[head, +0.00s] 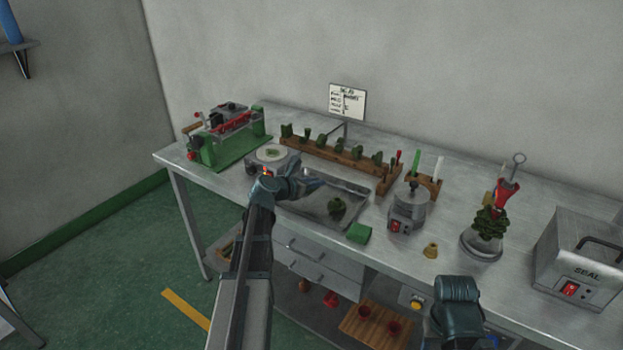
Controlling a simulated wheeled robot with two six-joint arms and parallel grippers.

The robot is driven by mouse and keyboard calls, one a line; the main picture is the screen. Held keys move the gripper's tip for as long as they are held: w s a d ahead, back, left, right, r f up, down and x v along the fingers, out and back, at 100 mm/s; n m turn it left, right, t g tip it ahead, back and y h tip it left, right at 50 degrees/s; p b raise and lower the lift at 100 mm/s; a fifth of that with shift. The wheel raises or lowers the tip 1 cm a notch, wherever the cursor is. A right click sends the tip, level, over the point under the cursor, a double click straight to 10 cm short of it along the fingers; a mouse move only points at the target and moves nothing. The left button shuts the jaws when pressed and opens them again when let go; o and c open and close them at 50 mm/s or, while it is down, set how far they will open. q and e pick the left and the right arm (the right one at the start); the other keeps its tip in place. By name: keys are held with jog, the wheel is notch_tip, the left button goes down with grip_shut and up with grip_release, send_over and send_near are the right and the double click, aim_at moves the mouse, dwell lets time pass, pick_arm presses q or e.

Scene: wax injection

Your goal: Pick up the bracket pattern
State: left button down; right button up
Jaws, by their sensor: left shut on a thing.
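My left gripper (303,187) is over the left part of the shallow metal tray (318,208), beside the round-topped device. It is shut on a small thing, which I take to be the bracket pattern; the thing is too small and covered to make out. Several green patterns stand along the wooden rack (325,156) behind the tray. My right arm shows at the bottom right, but its fingertips are not seen.
A green-based clamp machine (229,137) stands at the far left. Right of the tray are a green block (358,233), a grey pot (407,212), a small brass-coloured piece (431,250), a green wax tree (487,224) and a sealing box (577,262). The bench front is mostly clear.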

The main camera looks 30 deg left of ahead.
pick_arm(q)
jog(key=s+d, duration=0.2)
jog(key=d, duration=0.1)
jog(key=s+d, duration=0.3)
jog(key=d, duration=0.1)
jog(key=s+d+r+p, duration=0.1)
jog(key=s+d, duration=0.1)
jog(key=d, duration=0.2)
jog(key=shift+s, duration=0.4)
jog(key=shift+r, duration=0.15)
dwell(0.6)
